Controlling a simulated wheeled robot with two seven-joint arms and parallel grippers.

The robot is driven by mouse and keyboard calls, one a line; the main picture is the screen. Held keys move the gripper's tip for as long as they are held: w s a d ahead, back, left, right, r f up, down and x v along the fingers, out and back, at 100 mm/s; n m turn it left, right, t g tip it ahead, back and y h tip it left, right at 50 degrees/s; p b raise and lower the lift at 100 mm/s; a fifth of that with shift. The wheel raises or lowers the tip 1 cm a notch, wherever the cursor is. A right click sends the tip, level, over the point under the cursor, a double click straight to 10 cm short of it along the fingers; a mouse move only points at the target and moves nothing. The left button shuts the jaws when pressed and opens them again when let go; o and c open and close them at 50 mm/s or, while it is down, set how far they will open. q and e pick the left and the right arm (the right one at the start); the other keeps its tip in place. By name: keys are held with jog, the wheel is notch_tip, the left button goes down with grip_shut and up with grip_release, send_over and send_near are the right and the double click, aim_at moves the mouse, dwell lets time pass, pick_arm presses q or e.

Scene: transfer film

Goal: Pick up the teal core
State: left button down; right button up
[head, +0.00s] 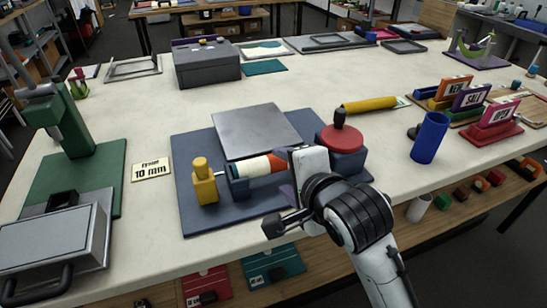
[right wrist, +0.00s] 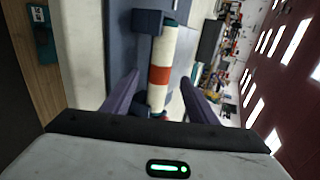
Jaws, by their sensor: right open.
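A cream roll with an orange band and teal at its ends (head: 255,168) lies level across dark blue supports on a blue base plate (head: 205,220). It also shows in the right wrist view (right wrist: 160,57). My right gripper (head: 284,178) is at the right end of this roll, and its body hides that end in the head view. In the right wrist view its two purple fingers (right wrist: 155,90) are apart, one on each side of the roll, with gaps visible. My left gripper is not in view.
A yellow block (head: 204,183) stands left of the roll, a grey plate (head: 256,130) behind it and a red knobbed disc (head: 342,138) to the right. A blue cylinder (head: 430,137) and a yellow roll (head: 370,104) are further right. A green press (head: 75,135) stands left.

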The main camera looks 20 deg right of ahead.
aim_at(275, 165)
jog(key=x, duration=0.6)
jog(key=shift+w+d+f, duration=0.1)
jog(key=shift+w+f, duration=0.05)
jog(key=shift+w, duration=0.2)
jog(key=c, duration=1.2)
